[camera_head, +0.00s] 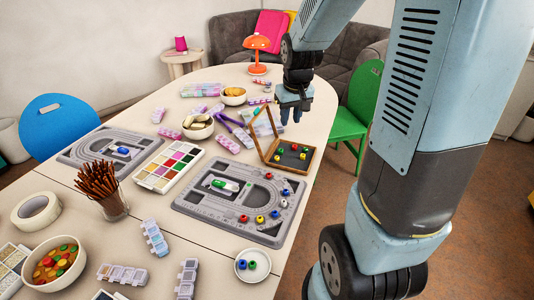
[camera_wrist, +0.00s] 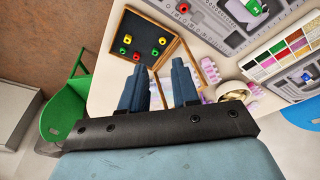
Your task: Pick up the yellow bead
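A small yellow bead (camera_wrist: 162,41) sits in the open wooden box (camera_wrist: 118,19) in the wrist view, near red and green beads. The same box (camera_head: 316,158) stands at the table's right side in the head view, its lid tilted up on the left. Another yellow-looking bead (camera_head: 260,219) lies on the grey bead board (camera_head: 190,200), among red and blue ones. My gripper (camera_head: 291,116) hangs above the table beyond the box. In the wrist view its two fingers (camera_wrist: 160,85) are apart with nothing between them. The gripper is open and clear of the beads.
A green chair (camera_head: 350,120) stands by the table's right edge. A tray of coloured compartments (camera_head: 146,184), a second bead board (camera_head: 75,155), bowls and a cup of brown sticks (camera_head: 114,205) crowd the left. A white dish (camera_head: 240,276) holds beads at the front.

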